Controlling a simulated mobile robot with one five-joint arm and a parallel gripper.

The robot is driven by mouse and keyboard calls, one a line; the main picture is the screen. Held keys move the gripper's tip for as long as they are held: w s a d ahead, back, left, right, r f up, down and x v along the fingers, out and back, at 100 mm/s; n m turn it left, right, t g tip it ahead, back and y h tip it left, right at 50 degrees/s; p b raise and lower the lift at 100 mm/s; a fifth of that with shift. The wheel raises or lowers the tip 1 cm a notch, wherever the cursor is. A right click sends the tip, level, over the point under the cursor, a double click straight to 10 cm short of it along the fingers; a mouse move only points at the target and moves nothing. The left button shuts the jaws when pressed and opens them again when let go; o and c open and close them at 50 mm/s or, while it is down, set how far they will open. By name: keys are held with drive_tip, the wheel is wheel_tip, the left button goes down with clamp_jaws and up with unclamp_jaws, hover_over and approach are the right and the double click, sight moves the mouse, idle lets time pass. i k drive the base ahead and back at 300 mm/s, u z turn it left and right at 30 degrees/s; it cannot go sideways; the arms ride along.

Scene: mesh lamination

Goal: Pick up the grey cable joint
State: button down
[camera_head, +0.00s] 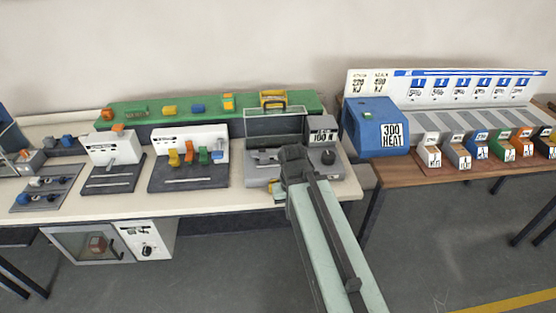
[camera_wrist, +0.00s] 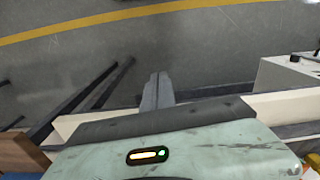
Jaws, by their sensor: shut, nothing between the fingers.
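My gripper (camera_wrist: 158,78) shows in the wrist view with its grey fingers together and nothing between them. It points out over the bare floor. In the head view my arm reaches up to the front of the grey machine marked 100 N (camera_head: 322,135); I cannot make out the fingertips there. I cannot tell for sure which thing is the grey cable joint. Nothing grey and loose is at my fingers.
A green board (camera_head: 130,110) with coloured blocks lies at the back of the pale bench. A blue heater box marked 300 HEAT (camera_head: 378,128) and several coloured bins (camera_head: 475,147) stand on the wooden table at right. A dark tray (camera_head: 45,190) is at left.

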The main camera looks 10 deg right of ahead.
sight(264, 159)
drive_tip(key=u, duration=3.35)
drive_tip(key=k, duration=2.3)
drive_tip(key=z, duration=1.05)
drive_tip(key=i, duration=1)
drive_tip(key=u, duration=0.05)
